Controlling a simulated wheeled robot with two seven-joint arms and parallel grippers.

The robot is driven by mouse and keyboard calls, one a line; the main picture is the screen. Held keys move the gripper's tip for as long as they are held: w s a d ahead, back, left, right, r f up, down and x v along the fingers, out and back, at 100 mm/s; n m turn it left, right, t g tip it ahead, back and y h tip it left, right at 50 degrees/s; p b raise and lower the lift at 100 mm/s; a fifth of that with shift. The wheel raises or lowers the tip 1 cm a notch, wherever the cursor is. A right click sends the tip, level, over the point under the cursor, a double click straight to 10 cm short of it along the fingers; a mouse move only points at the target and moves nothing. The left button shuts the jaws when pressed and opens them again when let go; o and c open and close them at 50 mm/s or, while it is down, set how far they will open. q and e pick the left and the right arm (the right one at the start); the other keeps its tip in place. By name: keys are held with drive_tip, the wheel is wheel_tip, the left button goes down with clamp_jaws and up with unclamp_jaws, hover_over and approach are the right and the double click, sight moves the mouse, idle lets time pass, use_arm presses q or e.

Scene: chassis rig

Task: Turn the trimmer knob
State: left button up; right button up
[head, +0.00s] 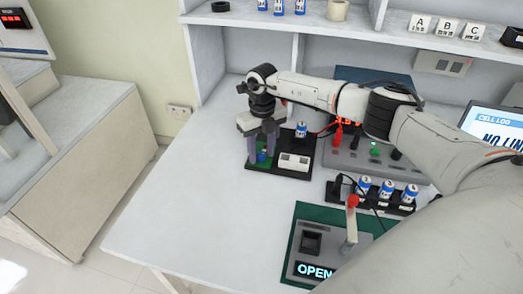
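A small blue knob (262,157), which looks like the trimmer knob, stands on a green patch at the left of a black board (285,172). My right gripper (262,153) points down over that patch. Its two grey fingers are apart, one on each side of the blue knob. At this size I cannot tell whether they touch it. The fingers hide part of the knob and the green patch. My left gripper is not in view.
The black board also holds a white module (294,162) and a blue-white cell (301,130). A grey panel (345,160) with leads, a rack of cells (366,184) and a green-based fixture reading OPEN (311,243) stand to the right. The white table (190,200) is clear at left.

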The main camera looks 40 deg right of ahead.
drive_tip(key=shift+c, duration=0.5)
clamp_jaws()
drive_tip(key=shift+n+b, duration=0.3)
drive_tip(key=shift+n, duration=0.9)
drive_tip(key=shift+o, duration=0.5)
unclamp_jaws()
drive_tip(key=shift+r, duration=0.15)
